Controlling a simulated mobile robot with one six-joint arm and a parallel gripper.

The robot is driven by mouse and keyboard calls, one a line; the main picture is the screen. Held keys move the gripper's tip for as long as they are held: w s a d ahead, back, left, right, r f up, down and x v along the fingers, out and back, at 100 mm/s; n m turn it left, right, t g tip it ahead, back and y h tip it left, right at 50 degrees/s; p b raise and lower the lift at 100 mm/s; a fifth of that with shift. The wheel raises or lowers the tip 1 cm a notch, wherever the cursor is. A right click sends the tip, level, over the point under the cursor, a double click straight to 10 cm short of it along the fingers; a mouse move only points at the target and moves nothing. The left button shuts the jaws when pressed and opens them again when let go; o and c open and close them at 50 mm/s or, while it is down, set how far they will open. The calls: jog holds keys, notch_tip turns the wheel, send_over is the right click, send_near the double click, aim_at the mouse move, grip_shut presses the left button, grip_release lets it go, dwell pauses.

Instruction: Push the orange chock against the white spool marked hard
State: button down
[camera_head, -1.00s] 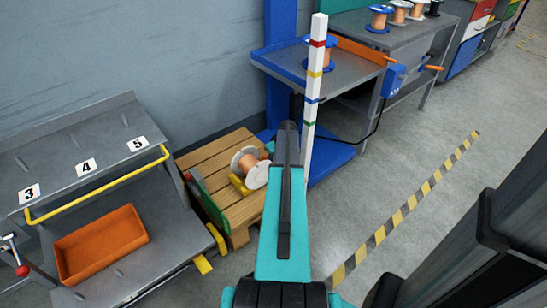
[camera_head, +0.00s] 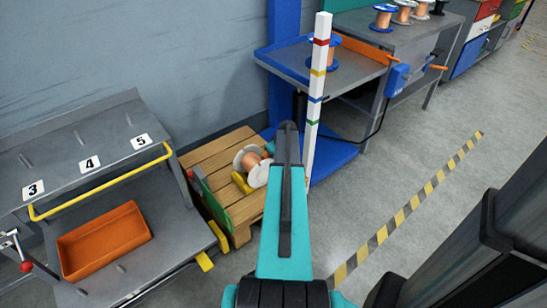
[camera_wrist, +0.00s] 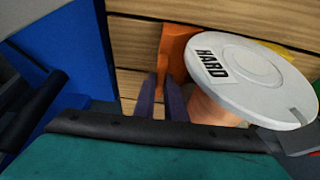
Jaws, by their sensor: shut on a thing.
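The white spool (camera_wrist: 255,75) lies on the slatted wooden pallet, with copper windings under its flange and a HARD label on top. In the head view, the spool (camera_head: 258,176) shows just left of my arm. The orange chock (camera_wrist: 177,50) stands on the boards at the spool's left in the wrist view. It overlaps the flange's edge in the picture; I cannot tell whether it touches the windings. My gripper (camera_wrist: 161,98) is shut on the chock's near end, its purple fingers upright beside the spool. In the head view my arm hides chock and fingers.
A yellow chock (camera_head: 241,183) sits at the spool's other side. The wooden pallet (camera_head: 215,156) has bare boards behind it. A striped post (camera_head: 317,100) rises close to my arm. A grey cart (camera_head: 150,240) with an orange bin (camera_head: 104,243) stands left. Floor at right is open.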

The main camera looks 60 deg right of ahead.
jog(key=shift+w+a, duration=0.2)
jog(key=shift+a, duration=0.35)
jog(key=c, duration=1.7)
grip_release()
jog(key=shift+c, duration=0.2)
jog(key=p+v, duration=0.3)
jog(key=v, duration=1)
jog(key=shift+r, duration=0.35)
jog(key=shift+s, duration=0.15)
